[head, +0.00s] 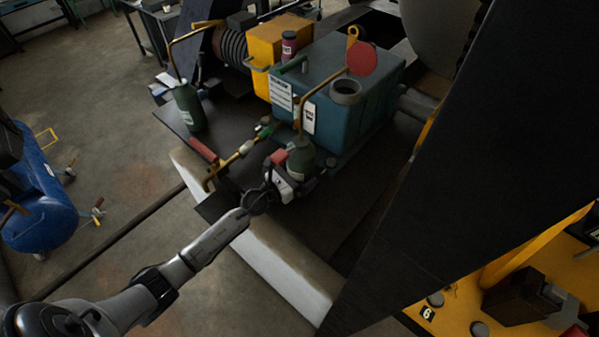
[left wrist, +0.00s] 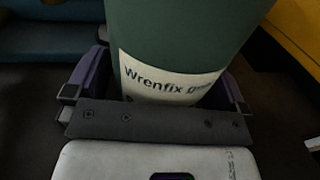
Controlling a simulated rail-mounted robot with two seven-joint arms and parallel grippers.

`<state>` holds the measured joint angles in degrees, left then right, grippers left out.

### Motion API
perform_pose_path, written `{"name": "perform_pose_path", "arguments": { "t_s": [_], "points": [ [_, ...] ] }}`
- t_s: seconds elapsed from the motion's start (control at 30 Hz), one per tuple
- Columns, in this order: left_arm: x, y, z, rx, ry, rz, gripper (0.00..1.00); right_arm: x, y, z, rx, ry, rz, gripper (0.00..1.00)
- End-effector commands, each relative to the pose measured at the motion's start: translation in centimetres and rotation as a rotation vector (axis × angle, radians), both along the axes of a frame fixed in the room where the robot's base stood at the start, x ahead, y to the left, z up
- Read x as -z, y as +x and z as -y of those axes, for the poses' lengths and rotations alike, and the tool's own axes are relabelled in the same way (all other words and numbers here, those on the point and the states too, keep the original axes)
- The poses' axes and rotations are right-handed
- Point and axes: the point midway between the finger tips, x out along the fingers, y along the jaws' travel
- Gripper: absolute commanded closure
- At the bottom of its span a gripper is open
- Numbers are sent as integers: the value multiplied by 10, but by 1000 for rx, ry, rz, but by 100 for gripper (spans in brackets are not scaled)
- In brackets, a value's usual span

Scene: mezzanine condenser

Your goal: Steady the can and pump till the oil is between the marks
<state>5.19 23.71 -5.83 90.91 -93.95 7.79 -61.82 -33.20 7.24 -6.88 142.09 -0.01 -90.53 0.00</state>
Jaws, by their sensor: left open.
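A dark green can (head: 300,158) stands in front of the blue-green tank (head: 372,112) in the head view. A brass spout (head: 322,88) rises from it towards the tank top. A red part (head: 279,156) shows at the can's left; I cannot tell if it is the pump lever. My left gripper (head: 297,184) is low at the can. In the left wrist view the can (left wrist: 180,40), labelled "Wrenfix g…", stands between the open fingers (left wrist: 163,85). I cannot tell if they touch it. A white gauge plate (head: 308,117) is on the tank; its oil level and marks are too small to read.
A second green can (head: 188,108) with a brass spout stands further left. Brass piping with a red handle (head: 203,150) lies left of my gripper. A grey filler ring (head: 346,92) and a red disc (head: 362,58) are at the tank top. A dark beam (head: 470,130) blocks the right.

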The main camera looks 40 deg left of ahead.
Motion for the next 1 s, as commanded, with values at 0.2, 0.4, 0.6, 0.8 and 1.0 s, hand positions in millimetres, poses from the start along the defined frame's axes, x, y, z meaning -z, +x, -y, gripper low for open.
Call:
{"name": "perform_pose_path", "arguments": {
  "t_s": [0.2,0.4,0.6,0.8,1.0],
  "points": [
    [0,1,0,0,0,0,0,0,0,-2,4,5,0,57],
    [0,0,0,0,0,0,14,0,0,-3,6,9,0,57],
    [0,0,0,0,0,1,34,0,0,-3,7,11,-1,57],
    [0,0,0,0,0,1,53,0,0,-3,6,9,0,57],
    [0,0,0,-1,0,1,72,0,0,-1,3,4,-1,57]
  ]
}}
